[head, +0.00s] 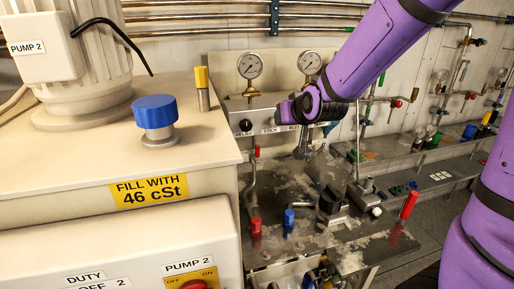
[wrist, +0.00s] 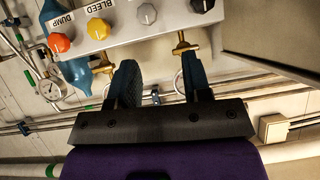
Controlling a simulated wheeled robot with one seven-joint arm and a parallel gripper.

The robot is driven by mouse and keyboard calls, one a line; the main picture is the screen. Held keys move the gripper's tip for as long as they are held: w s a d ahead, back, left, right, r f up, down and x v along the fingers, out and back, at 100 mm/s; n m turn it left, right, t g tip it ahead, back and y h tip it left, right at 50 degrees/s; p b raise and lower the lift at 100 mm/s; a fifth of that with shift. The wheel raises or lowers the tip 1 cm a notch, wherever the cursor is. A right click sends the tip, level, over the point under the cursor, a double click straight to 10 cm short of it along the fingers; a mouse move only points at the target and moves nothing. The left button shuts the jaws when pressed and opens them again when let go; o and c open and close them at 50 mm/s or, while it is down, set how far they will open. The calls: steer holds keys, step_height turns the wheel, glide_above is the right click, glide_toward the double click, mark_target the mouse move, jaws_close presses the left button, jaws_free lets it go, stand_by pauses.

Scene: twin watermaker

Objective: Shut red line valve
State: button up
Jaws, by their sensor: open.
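My gripper (wrist: 160,78) shows in the wrist view with its two dark fingers apart and nothing between them. The fingers reach toward the underside of a labelled control panel (wrist: 150,35), with brass fittings beside them. In the head view my arm crosses in front of this panel and hides part of it; the fingers are not clear there. Several red valve parts show in the head view: a red handle (head: 409,205) at the bench's right, a red knob (head: 256,225) at its front left, and a small red piece (head: 257,152) on a pipe. I cannot tell which is the red line valve.
Two gauges (head: 250,66) stand above the panel. A blue knob (head: 289,217) is next to the front red one. A cream tank with a blue cap (head: 155,113) blocks the left. A wall shelf with pipes and valves (head: 430,138) lies at the right.

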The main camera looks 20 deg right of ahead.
steer(key=w+a+f+t, duration=0.2)
steer(key=w+f+t, duration=0.1)
steer(key=w+f, duration=0.5)
steer(key=t, duration=0.3)
glide_toward(258, 147)
steer(key=shift+h, duration=0.3)
steer(key=w, duration=1)
steer(key=shift+w+a+f, duration=0.2)
steer(key=shift+w+f, duration=0.05)
steer(key=shift+w, duration=0.1)
jaws_close()
